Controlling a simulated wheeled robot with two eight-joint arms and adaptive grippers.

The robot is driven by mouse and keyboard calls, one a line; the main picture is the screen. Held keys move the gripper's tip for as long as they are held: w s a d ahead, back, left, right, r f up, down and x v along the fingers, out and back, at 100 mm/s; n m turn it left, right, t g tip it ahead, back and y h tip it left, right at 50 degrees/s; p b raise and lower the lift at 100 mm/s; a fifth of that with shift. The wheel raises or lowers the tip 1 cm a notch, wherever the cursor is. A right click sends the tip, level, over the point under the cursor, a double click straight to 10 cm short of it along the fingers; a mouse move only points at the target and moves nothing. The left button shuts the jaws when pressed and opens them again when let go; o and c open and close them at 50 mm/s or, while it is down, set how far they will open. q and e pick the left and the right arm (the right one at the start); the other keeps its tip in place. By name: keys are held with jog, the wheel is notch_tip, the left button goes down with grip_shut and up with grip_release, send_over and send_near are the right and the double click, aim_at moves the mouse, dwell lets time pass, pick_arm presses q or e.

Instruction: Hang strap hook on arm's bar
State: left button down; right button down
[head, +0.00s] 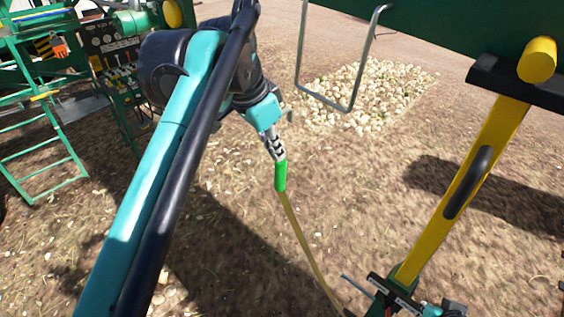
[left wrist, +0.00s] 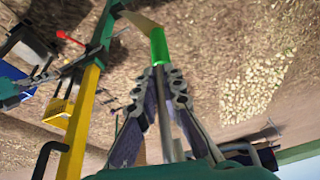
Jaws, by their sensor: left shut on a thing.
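My left gripper (head: 274,148) is shut on the strap hook, whose bright green sleeve (head: 280,176) hangs just below the fingers. In the left wrist view, a thin metal rod (left wrist: 166,110) of the hook runs back between the fingers, and the green sleeve (left wrist: 158,45) sticks out past the fingertips. A tan strap (head: 300,232) runs from the sleeve down to the lower right. The yellow arm (head: 488,140) stands slanted at the right, apart from the hook, with a black curved handle-like bar (head: 468,182) on its side. I cannot identify my right gripper.
A grey U-shaped metal loop (head: 350,104) hangs from a green beam (head: 450,25), right of my gripper. Pale onions (head: 385,95) lie heaped on the soil behind it. A green ladder (head: 45,150) and machinery stand at the left. Open soil lies between the strap and the yellow arm.

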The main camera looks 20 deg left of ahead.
pick_arm(q)
jog(key=shift+v, duration=0.9)
jog(key=shift+w+d, duration=0.45)
jog(key=shift+w, duration=0.35)
jog(key=w+d+f, duration=0.2)
jog(key=w, duration=0.4)
jog(key=w+d+f+b, duration=0.1)
jog(key=w+d+f, duration=0.1)
jog(key=w, duration=0.5)
jog(key=shift+w+d, duration=0.25)
jog(key=shift+d, duration=0.2)
